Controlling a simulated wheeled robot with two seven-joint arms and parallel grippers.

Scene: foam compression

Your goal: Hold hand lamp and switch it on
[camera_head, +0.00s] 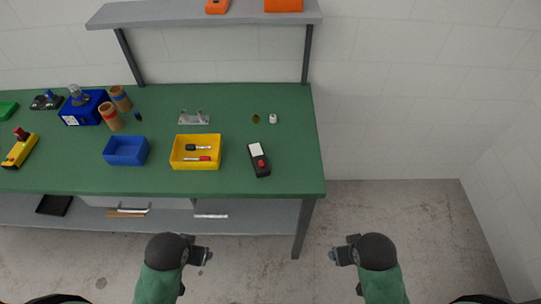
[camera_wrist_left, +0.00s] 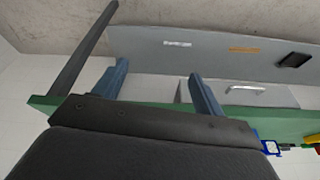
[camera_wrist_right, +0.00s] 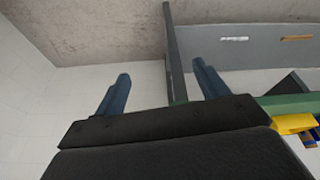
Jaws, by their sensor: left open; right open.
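A black hand-held device with a white face and a red button, which looks like the hand lamp (camera_head: 259,160), lies near the right front of the green bench (camera_head: 290,178). I cannot tell whether it is lit. My left gripper (camera_head: 203,256) is in front of the bench, well apart from the lamp; in the left wrist view its two fingers (camera_wrist_left: 158,72) are spread with nothing between them. My right gripper (camera_head: 338,255) is in front of the bench's right end, apart from the lamp; its fingers (camera_wrist_right: 161,72) are also spread and empty.
A yellow bin (camera_head: 196,166) with small tools sits left of the lamp, and a blue bin (camera_head: 125,163) beyond it. A metal bracket (camera_head: 194,118), two small parts and a blue box (camera_head: 83,119) stand behind. A grey shelf (camera_head: 200,13) hangs above. The floor at right is clear.

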